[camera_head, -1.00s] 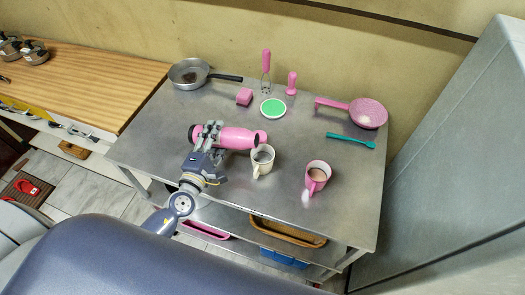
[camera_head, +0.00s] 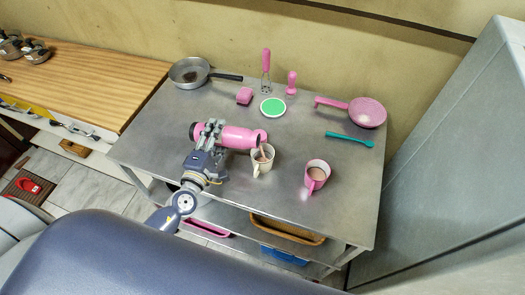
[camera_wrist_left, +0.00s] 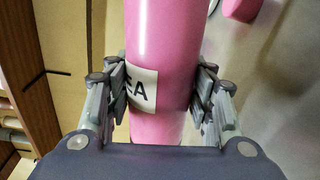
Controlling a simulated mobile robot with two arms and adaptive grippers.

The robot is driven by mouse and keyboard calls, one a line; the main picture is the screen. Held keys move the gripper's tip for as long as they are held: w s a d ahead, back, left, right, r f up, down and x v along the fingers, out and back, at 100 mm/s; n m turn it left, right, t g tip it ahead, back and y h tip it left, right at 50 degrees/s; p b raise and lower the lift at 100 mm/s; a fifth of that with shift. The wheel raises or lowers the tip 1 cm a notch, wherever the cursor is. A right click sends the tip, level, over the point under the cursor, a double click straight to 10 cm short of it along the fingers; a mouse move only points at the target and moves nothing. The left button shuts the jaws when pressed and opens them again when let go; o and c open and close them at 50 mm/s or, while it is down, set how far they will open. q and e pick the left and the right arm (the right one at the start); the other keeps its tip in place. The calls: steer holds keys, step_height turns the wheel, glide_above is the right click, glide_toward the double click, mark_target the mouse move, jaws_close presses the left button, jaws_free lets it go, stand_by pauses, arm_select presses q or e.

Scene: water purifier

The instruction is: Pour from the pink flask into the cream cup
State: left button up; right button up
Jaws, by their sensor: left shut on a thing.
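My left gripper (camera_head: 211,134) is shut around the body of the pink flask (camera_head: 238,137) and holds it lying nearly level, its mouth end to the right. In the left wrist view the pink flask (camera_wrist_left: 163,45) stands between both fingers, with a white label with black letters. The cream cup (camera_head: 258,168) is upright on the metal table, just below the flask's mouth. A brownish stream (camera_head: 263,153) runs from the mouth down into the cup. My right gripper is not in view.
A pink mug (camera_head: 316,182) with brown content stands to the right of the cup on the metal table (camera_head: 230,190).

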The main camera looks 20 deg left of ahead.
mark_target(226, 141)
arm_select(q)
steer(key=shift+r+m+p, duration=0.2)
steer(key=shift+m+p, duration=0.2)
steer(key=shift+p, duration=0.05)
stand_by(1.7)
